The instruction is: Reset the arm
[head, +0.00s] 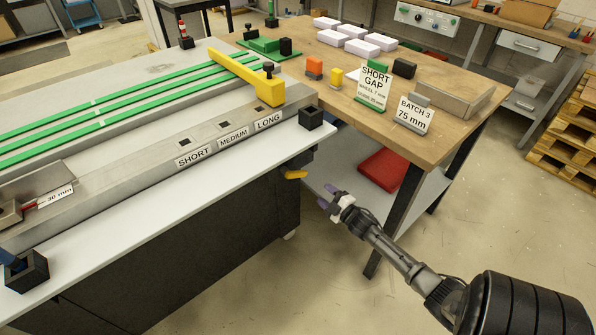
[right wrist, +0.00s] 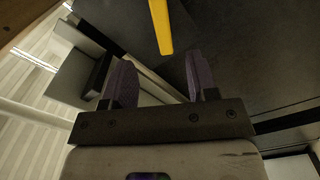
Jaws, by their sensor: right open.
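My right gripper (head: 332,203) is open and empty in the head view, in front of the wooden table and to the right of the machine's front edge. In the right wrist view its two purple-padded fingers (right wrist: 160,80) stand apart with nothing between them. A yellow handle (right wrist: 162,27) lies beyond the fingertips there. In the head view this yellow handle (head: 293,174) sticks out below the machine's edge, to the upper left of the gripper and apart from it. My left gripper is not in view.
The machine bed (head: 110,215) has SHORT, MEDIUM and LONG slots and a yellow bar (head: 240,75) across green strips. The wooden table (head: 450,140) holds signs, blocks and white stacks. A red object (head: 383,170) lies on its lower shelf. Open floor (head: 480,235) lies to the right.

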